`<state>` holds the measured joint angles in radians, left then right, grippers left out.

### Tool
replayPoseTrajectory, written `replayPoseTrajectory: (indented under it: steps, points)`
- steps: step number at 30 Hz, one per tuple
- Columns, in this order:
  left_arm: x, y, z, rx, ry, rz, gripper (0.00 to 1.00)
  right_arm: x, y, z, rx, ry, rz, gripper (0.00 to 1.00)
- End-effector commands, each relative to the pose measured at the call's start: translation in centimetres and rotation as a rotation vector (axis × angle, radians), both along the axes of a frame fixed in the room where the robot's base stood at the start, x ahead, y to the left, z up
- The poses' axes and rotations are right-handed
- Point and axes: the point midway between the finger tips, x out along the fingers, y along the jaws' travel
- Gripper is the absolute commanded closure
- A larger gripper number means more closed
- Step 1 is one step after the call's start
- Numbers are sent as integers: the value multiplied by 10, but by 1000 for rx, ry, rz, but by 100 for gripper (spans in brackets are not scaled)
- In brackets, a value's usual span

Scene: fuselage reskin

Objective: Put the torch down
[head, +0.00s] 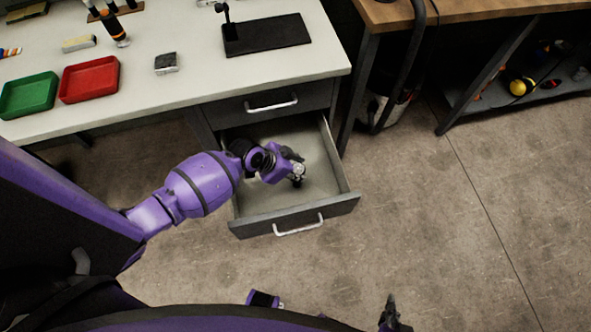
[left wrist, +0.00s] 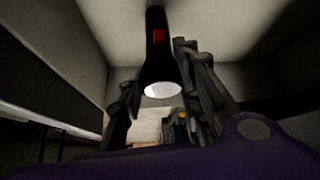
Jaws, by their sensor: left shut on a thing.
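The torch (left wrist: 156,55) is black with a red button and a pale lens, and its lens end is towards the camera in the left wrist view. My left gripper (left wrist: 155,100) is shut on it, one finger on each side. In the head view my left gripper (head: 297,176) is inside the open drawer (head: 330,205), over its pale floor. The torch is mostly hidden there by the gripper, and I cannot tell whether it touches the drawer floor. My right gripper (head: 390,314) shows only as a dark tip at the bottom edge; its jaw state is unclear.
The drawer hangs below a white workbench (head: 200,60) with a green tray (head: 29,96), a red tray (head: 90,79) and a black stand base (head: 266,36). A shut drawer (head: 270,102) is above. Bare floor (head: 440,240) lies to the right.

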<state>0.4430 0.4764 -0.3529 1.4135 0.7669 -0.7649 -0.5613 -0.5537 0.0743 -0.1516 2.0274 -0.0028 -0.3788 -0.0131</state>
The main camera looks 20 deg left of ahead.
Motion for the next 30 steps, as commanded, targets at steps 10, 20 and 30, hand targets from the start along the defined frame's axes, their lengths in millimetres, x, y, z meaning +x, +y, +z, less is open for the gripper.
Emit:
replayPoseTrajectory:
  steps: [10,20,30]
  points:
    - [1,0,-6,0,-2,0,100,1,0,-1,0,-2,1,100]
    - [0,0,-10,0,0,-1,50,1,0,-4,0,1,2,100]
    - [1,0,-3,0,-2,0,50,3,0,0,0,-5,1,100]
